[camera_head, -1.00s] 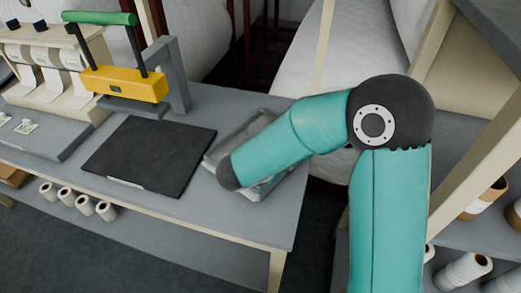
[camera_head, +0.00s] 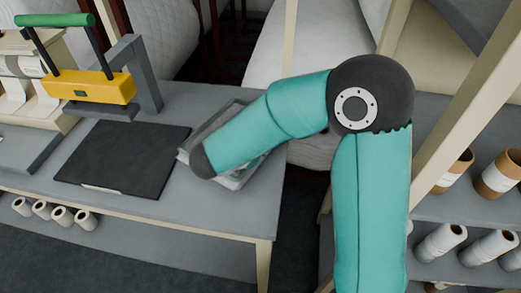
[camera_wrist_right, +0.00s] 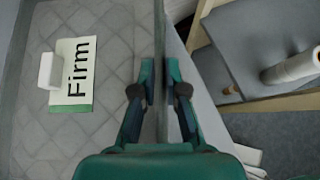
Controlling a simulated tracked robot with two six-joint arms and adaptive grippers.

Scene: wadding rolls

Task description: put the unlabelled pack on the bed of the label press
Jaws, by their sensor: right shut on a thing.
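The label press shows at the left of the head view, with a yellow head (camera_head: 92,86), a green handle (camera_head: 55,20) and a dark flat bed (camera_head: 122,157) in front. The bed is bare. A grey tray (camera_head: 184,152) stands just right of it, partly hidden by my right arm. In the right wrist view a pale quilted pack (camera_wrist_right: 115,60) fills the tray, and a card reading "Firm" (camera_wrist_right: 73,75) lies over it. My left gripper is out of view.
Label rolls in a dispenser (camera_head: 20,85) stand at the far left. White rolls (camera_head: 62,215) lie below the table's front edge. At the right, a shelf holds rolls (camera_head: 440,242) behind a wooden post (camera_head: 455,130). The table (camera_head: 225,210) is clear in front of the tray.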

